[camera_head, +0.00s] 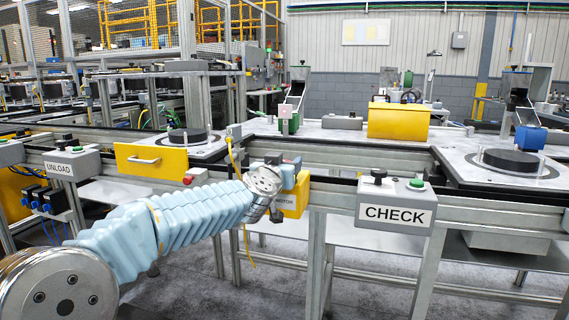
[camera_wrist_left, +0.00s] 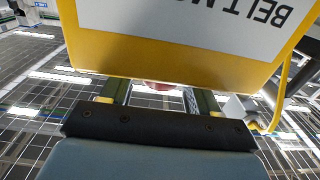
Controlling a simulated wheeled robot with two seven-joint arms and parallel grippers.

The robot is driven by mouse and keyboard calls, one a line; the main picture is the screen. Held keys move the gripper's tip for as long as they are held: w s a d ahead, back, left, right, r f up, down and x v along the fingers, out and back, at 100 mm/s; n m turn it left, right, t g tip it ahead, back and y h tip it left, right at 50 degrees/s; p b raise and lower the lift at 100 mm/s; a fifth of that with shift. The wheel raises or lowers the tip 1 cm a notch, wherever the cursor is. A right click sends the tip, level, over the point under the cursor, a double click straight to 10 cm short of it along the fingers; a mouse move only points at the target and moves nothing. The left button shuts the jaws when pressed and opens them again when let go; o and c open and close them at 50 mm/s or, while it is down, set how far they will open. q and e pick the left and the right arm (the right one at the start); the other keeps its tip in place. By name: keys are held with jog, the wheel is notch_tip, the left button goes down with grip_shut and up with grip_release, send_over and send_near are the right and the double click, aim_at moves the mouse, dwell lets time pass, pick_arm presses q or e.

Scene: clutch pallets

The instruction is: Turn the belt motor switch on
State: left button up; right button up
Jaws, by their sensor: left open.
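The belt motor switch box (camera_head: 295,201) is yellow with a white label and hangs on the front rail, left of the CHECK box. My left arm reaches across from the left and covers part of it. My left gripper (camera_head: 287,172) is at the top of the box, and its fingers are mostly hidden in the head view. In the left wrist view the box (camera_wrist_left: 180,62) fills the upper middle, its label upside down. A small red part (camera_wrist_left: 158,85) shows at the box's edge between the two spread fingers of the left gripper (camera_wrist_left: 160,97). Contact cannot be told.
The grey CHECK box (camera_head: 395,207) with black and green buttons is to the right. The UNLOAD box (camera_head: 72,164) is at the left. A yellow drawer (camera_head: 150,160) and a yellow cable (camera_head: 238,170) are near my arm. A yellow bin (camera_head: 398,121) stands behind.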

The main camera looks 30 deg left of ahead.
pick_arm(q)
jog(key=shift+w+a, duration=0.15)
jog(key=shift+w, duration=0.2)
